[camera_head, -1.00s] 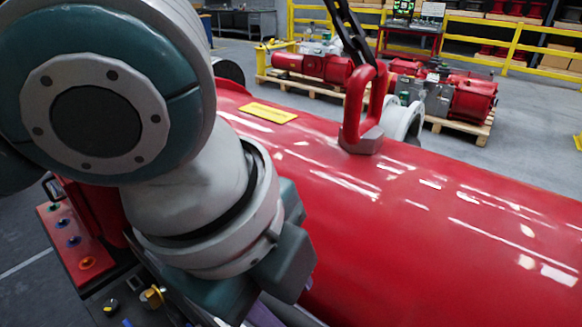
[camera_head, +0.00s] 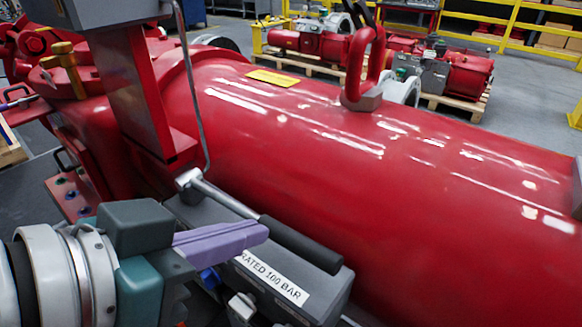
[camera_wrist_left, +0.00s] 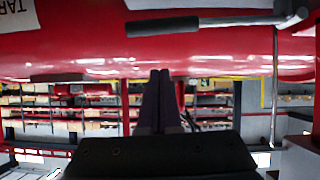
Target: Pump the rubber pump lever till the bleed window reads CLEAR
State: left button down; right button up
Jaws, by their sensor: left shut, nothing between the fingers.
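The pump lever is a metal rod with a black rubber grip (camera_head: 300,245), pointing right and toward me in front of the red cylinder. It also shows in the left wrist view as a black grip (camera_wrist_left: 162,26) near the top. My left gripper (camera_head: 262,233), with purple fingers, is shut and empty. In the head view its tips overlap the near side of the grip; in the wrist view its fingertips (camera_wrist_left: 160,74) are apart from the grip. I cannot make out the bleed window. My right gripper is not in view.
The large red cylinder (camera_head: 400,200) with a red lifting eye (camera_head: 365,65) fills the space behind the lever. A grey pump box with a RATED 100 BAR label (camera_head: 272,278) lies under the lever. A thin bent metal pipe (camera_head: 190,90) rises at its left end.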

aim_at(297, 252)
pick_arm(q)
jog(key=w+d+f, duration=0.1)
jog(key=f, duration=0.1)
jog(key=w+d+f, duration=0.1)
jog(key=w+f, duration=0.1)
jog(key=w+d+f, duration=0.1)
jog(key=d+f, duration=0.1)
jog(key=shift+w+f+b, duration=0.3)
jog(key=shift+w+f, duration=0.05)
jog(key=shift+f, duration=0.05)
notch_tip(297, 252, down, 3)
jog(key=shift+s+d+r+b, duration=0.1)
jog(key=shift+s+b, duration=0.05)
jog(key=shift+b, duration=0.85)
jog(key=shift+r, duration=0.15)
